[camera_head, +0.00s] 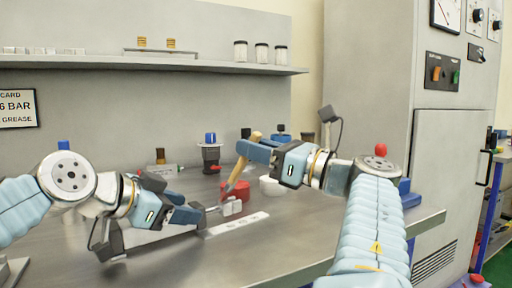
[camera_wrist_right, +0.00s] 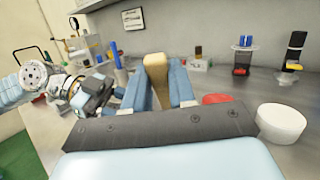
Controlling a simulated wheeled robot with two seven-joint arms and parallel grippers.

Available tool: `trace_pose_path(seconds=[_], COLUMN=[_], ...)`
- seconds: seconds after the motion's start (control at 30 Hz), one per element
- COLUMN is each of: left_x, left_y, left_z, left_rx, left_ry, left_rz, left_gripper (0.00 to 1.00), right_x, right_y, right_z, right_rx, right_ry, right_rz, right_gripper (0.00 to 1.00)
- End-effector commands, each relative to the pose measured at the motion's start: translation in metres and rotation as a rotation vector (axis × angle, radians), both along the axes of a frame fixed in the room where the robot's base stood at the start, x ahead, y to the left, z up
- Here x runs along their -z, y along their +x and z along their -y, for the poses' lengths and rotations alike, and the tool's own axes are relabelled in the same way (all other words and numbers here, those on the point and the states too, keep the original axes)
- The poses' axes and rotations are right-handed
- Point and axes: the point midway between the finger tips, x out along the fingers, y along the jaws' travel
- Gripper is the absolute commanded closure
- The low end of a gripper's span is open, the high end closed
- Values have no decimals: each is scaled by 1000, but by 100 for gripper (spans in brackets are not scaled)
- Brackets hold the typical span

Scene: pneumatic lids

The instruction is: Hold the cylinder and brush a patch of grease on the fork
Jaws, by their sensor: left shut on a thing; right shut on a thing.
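My left gripper (camera_head: 198,212) is shut on the cylinder, low over the bench; the gripper hides much of the cylinder. A thin rod leads right from it to the pale grey fork (camera_head: 232,207). My right gripper (camera_head: 250,148) is shut on the wooden handle of the brush (camera_head: 236,174), which slants down to the left. The brush tip is close above the fork; I cannot tell whether they touch, or whether grease is on the fork. In the right wrist view the brush handle (camera_wrist_right: 157,75) stands between the blue fingers.
A red round container (camera_head: 240,190) and a white round one (camera_head: 271,187) stand just behind the fork. A pale strip with holes (camera_head: 238,224) lies in front. A black-and-blue device (camera_head: 211,152) stands at the back. The bench front right is clear.

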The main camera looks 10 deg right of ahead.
Motion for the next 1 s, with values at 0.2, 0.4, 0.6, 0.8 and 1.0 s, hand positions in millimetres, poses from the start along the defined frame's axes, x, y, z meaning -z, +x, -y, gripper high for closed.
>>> trace_pose_path(seconds=[0.2,0.4,0.6,0.8,1.0], left_x=[11,11,11,11,11], left_y=[1,1,1,1,1], left_z=[0,1,1,1,1], left_rx=[3,3,3,3,3], left_ry=[14,14,14,14,14], left_rz=[-20,-20,-20,-19,-19], left_gripper=[100,100,100,100,100], right_x=[1,2,2,3,3], right_y=[-6,-9,-3,1,6], right_z=[3,5,2,0,-3], right_rx=[-1,0,-1,0,0], right_ry=[0,-1,-1,-2,-2], right_rz=[0,-1,-1,-1,-2], right_gripper=[100,100,100,100,100])
